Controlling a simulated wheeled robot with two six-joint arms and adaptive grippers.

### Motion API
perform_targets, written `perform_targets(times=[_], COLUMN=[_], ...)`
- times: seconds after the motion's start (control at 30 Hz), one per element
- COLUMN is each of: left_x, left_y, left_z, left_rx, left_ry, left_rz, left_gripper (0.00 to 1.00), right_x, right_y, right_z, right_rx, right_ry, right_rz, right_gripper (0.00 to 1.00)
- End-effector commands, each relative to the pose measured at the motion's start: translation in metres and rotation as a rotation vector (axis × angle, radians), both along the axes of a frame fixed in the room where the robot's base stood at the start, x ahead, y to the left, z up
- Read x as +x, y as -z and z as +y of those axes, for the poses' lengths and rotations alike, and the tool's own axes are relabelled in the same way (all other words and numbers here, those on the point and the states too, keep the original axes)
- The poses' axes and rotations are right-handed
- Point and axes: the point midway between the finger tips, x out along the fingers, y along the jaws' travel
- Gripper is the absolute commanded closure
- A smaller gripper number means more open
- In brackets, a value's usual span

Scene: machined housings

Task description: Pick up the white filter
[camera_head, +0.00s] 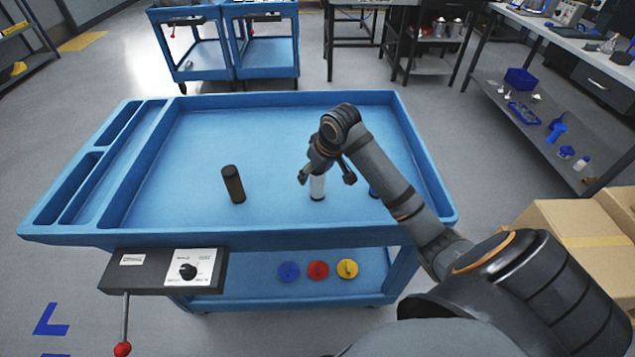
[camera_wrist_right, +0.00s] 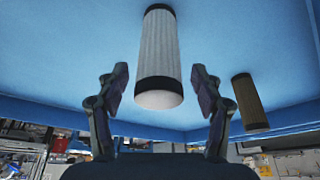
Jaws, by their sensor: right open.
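The white filter (camera_head: 317,188) stands upright on the blue cart top in the head view, a pale cylinder with dark end bands. My right gripper (camera_head: 327,178) is open around its upper part, and the wrist hides the filter's top. In the right wrist view the filter (camera_wrist_right: 161,60) shows between and beyond the two open fingers of my right gripper (camera_wrist_right: 160,88), with a gap on each side. My left gripper is not in view.
A dark cylinder (camera_head: 233,184) stands left of the filter; it also shows in the right wrist view (camera_wrist_right: 249,102).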

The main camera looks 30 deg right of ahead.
Motion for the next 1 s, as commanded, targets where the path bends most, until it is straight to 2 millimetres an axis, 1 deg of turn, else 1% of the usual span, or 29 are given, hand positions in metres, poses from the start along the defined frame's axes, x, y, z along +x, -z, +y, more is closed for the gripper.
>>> perform_targets(times=[0.03, 0.1, 0.2, 0.37, 0.47, 0.8, 0.83, 1.0], left_x=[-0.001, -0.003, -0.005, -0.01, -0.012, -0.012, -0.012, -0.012], left_y=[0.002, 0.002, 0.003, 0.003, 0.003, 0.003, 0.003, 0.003], left_z=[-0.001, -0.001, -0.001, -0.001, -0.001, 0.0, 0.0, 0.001], left_rx=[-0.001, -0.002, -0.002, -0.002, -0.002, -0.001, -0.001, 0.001], left_ry=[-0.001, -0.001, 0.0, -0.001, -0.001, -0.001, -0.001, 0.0], left_rz=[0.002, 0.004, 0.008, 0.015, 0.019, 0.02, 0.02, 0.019], left_gripper=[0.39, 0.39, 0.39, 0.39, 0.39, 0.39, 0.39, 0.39], right_x=[0.003, 0.005, 0.007, 0.007, 0.007, 0.007, 0.007, 0.007], right_y=[0.008, 0.015, 0.018, 0.018, 0.018, 0.018, 0.018, 0.017], right_z=[0.0, 0.0, 0.0, 0.0, 0.0, 0.0, 0.0, 0.0], right_rx=[0.002, 0.0, -0.002, -0.003, -0.003, -0.002, -0.002, -0.002], right_ry=[0.001, 0.001, 0.0, 0.0, 0.0, 0.0, 0.0, 0.0], right_rz=[0.002, 0.001, 0.0, 0.0, 0.0, 0.0, -0.001, -0.001], right_gripper=[0.33, 0.33, 0.33, 0.33, 0.45, 0.91, 0.94, 0.94])
